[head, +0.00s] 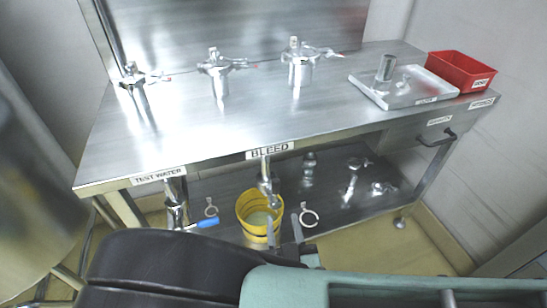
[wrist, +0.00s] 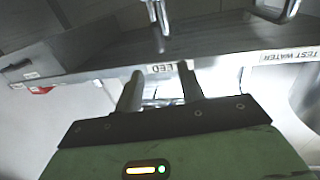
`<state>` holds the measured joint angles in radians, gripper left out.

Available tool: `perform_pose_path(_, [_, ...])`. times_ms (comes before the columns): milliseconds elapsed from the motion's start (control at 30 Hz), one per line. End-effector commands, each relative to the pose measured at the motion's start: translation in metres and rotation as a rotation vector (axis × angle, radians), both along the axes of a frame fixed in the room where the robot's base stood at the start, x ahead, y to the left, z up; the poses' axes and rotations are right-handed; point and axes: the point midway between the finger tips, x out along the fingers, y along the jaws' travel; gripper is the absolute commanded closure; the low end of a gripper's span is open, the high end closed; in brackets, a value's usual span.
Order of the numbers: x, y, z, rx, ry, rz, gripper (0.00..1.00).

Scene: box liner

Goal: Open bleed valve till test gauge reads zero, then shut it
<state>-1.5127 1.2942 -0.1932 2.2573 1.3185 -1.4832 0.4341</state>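The BLEED label (head: 270,150) is on the bench's front edge. A metal bleed valve and pipe (head: 265,178) hang below it, above a yellow bucket (head: 246,202) holding some liquid. My gripper (head: 284,224) is low in front of the bench, beside the bucket. In the wrist view my gripper (wrist: 161,73) has its two fingers apart, with nothing seen held between them. The BLEED label (wrist: 166,68) shows partly hidden beyond the fingertips, with a metal pipe (wrist: 157,28) above it. No test gauge reading can be made out.
A TEST WATER valve (head: 174,200) with a blue lever (head: 208,223) is left of the bucket. Several metal fittings lie on the lower shelf (head: 330,195). On top are clamped fittings, a metal tray (head: 430,91) and a red bin (head: 461,70). The bench top's front middle is clear.

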Motion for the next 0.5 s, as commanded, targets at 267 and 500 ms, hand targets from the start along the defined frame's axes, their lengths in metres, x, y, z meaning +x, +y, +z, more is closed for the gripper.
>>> perform_pose_path(267, [0.060, 0.004, 0.001, 0.000, 0.000, -0.003, 0.61])
perform_pose_path(500, [0.103, 0.008, 0.001, 0.000, 0.001, -0.001, 0.61])
